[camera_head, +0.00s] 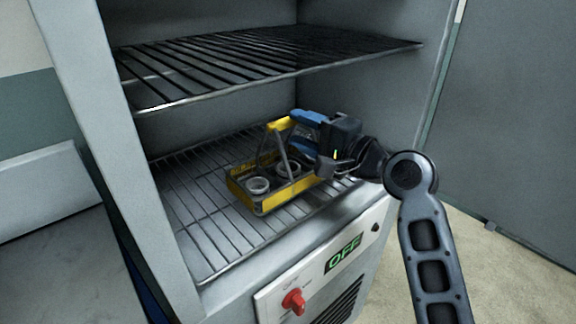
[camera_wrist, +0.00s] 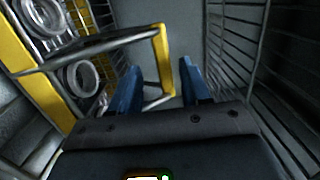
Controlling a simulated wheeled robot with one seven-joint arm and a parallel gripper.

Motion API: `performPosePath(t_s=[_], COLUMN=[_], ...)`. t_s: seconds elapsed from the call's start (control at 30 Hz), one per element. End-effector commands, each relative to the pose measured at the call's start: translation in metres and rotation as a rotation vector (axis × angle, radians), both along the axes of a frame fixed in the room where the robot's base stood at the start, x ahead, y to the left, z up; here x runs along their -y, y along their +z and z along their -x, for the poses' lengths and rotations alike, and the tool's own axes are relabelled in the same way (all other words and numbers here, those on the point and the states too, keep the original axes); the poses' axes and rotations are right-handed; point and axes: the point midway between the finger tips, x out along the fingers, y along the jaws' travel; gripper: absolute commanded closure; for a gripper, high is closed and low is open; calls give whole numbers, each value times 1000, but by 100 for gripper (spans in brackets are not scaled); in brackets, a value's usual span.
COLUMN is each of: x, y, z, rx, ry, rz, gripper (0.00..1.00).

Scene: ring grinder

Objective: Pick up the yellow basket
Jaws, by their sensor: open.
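The yellow basket (camera_head: 262,204) stands on the lower wire rack inside the open cabinet. It has a raised handle with a yellow grip (camera_head: 278,124) and holds grey rings (camera_head: 258,185). My gripper (camera_head: 296,122) is at the handle's height, on its right side, with blue fingers. In the wrist view the yellow handle grip (camera_wrist: 162,60) lies just ahead of the parted fingers of my gripper (camera_wrist: 158,82), nearer the left finger. No grip on the handle shows. The basket's yellow side (camera_wrist: 38,75) is at the left of the wrist view.
An upper wire rack (camera_head: 265,62) hangs above the basket and my gripper. The lower rack (camera_head: 205,225) has bare room left of the basket. The cabinet's front panel carries a red knob (camera_head: 293,301) and an OFF display (camera_head: 343,255). The right cabinet wall (camera_head: 395,85) is near my arm.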

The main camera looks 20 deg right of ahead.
Motion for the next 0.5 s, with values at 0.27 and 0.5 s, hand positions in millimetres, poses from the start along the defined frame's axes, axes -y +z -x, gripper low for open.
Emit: performPosePath(t_s=[0.27, 0.5], x=[-14, -15], y=[5, 4], z=[-34, -37], rx=[0, -1], ry=[1, 0], rz=[1, 1], gripper=[53, 53])
